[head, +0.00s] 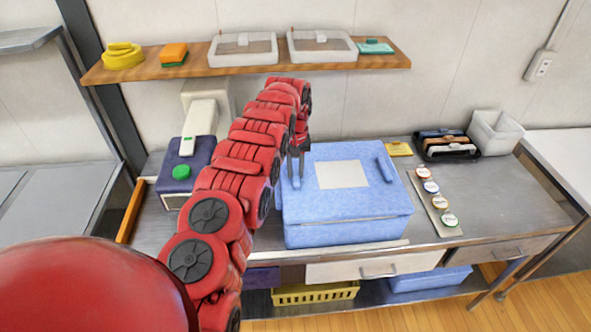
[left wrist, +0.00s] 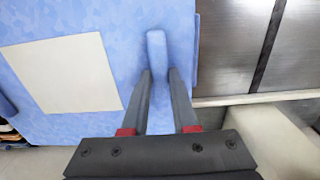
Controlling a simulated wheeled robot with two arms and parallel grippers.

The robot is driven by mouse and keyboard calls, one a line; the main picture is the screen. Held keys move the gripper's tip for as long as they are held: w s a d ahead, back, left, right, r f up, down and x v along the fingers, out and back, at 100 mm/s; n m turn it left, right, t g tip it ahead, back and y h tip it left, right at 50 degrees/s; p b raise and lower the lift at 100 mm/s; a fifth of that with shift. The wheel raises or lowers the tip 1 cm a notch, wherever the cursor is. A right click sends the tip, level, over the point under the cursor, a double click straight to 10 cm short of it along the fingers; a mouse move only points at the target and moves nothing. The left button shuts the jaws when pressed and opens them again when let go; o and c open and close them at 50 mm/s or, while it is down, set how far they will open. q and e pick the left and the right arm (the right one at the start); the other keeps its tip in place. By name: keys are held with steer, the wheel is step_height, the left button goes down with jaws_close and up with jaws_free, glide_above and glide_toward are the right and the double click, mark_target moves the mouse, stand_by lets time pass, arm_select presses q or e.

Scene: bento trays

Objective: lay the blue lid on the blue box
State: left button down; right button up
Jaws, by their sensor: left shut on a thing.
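The blue lid (head: 362,200) with a cream label (head: 342,174) lies level over the blue box (head: 345,233) on the steel counter. Its front edge lines up closely with the box, but I cannot tell whether it is fully seated. My left gripper (head: 296,181) is shut on the lid's left handle (left wrist: 157,50). In the left wrist view the fingers (left wrist: 160,80) straddle that handle. The lid's other handle (head: 385,169) is free. The box interior is hidden. My right gripper is not in view.
A row of round-topped items (head: 430,187), a black caddy (head: 445,150) and a white bin (head: 495,132) stand to the right. A scale-like device (head: 181,172) with a green button is left. A wooden shelf (head: 195,73) hangs behind. The counter at front right is clear.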

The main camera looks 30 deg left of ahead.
arm_select(q)
steer(key=shift+f, duration=0.1)
stand_by(0.3)
steer(key=shift+c, duration=0.2)
jaws_free()
stand_by(0.4)
steer(key=shift+r+b, duration=0.4)
steer(key=shift+r, duration=3.25)
steer(key=shift+r+p, duration=0.45)
steer(key=shift+r, duration=0.5)
